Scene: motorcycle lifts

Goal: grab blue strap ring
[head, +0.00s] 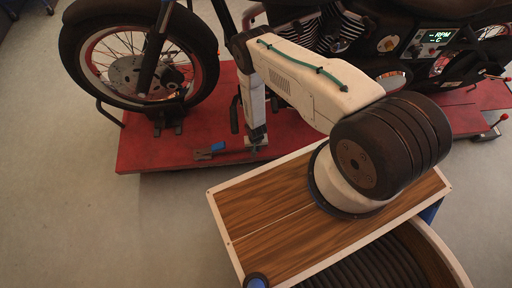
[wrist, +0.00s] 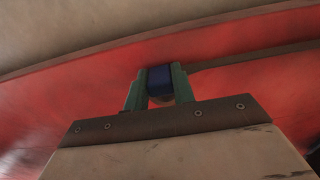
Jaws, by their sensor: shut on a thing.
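The blue strap ring (wrist: 160,78) shows in the wrist view as a dark blue piece between the two green fingers of my gripper (wrist: 159,88). The fingers are shut on it, one on each side. A rounded paler part shows just below the blue, and the fingers hide the ring's sides. In the head view a small blue piece (head: 217,146) shows low over the near edge of the red lift platform, left of the lower end of my arm. My fingers are too small to make out there.
The red lift platform (head: 150,145) carries a motorcycle, with its front wheel (head: 131,76) at upper left and dark chocks under the tyre. A second platform part (head: 480,97) lies at right. Bare grey floor (head: 65,215) is open at left.

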